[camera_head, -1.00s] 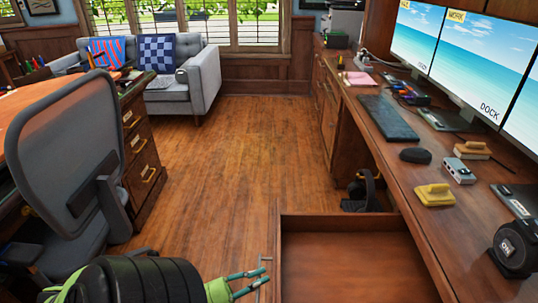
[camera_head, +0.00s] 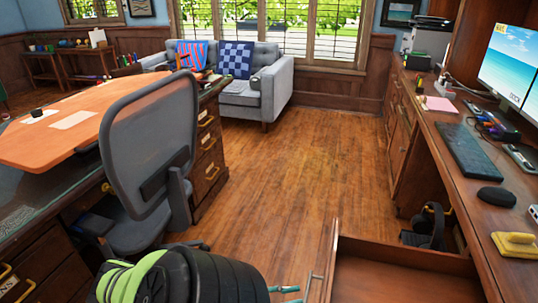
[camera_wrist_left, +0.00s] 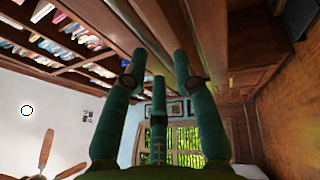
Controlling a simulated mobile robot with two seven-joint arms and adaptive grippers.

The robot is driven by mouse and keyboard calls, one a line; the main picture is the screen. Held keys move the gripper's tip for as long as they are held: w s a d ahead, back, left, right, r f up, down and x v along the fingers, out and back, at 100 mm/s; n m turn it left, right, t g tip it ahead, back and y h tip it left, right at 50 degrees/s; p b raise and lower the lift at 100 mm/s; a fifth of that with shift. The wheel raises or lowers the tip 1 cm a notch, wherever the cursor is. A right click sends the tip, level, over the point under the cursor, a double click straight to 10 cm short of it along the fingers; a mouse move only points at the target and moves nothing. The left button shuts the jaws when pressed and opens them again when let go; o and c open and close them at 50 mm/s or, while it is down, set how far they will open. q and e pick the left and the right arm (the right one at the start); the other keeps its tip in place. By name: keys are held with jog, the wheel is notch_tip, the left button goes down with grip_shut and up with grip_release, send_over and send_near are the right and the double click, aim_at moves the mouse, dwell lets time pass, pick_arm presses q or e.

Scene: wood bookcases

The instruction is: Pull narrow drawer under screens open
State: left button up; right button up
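The narrow wooden drawer (camera_head: 390,284) under the desk with the screens (camera_head: 512,65) stands pulled out at the bottom right of the head view, and its inside shows empty where visible. Its bar handle (camera_head: 317,282) is on the front panel's left side. My left gripper (camera_head: 288,295) is low in the head view, just left of the handle, with a small gap between them. Its green fingers (camera_wrist_left: 155,65) are spread in the left wrist view with nothing between them. The drawer's near end is cut off by the frame. My right gripper is not in view.
A grey office chair (camera_head: 150,135) stands left, by an orange-topped desk (camera_head: 60,150). A grey sofa (camera_head: 245,95) is at the back. Headphones (camera_head: 432,222) sit beyond the drawer. A keyboard (camera_head: 468,150) lies on the right desk. The wood floor (camera_head: 310,165) between is clear.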

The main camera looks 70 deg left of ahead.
pick_arm(q)
jog(key=v, duration=0.8)
jog(key=shift+s, duration=0.2)
jog(key=shift+w+f, duration=0.1)
jog(key=shift+f, duration=0.05)
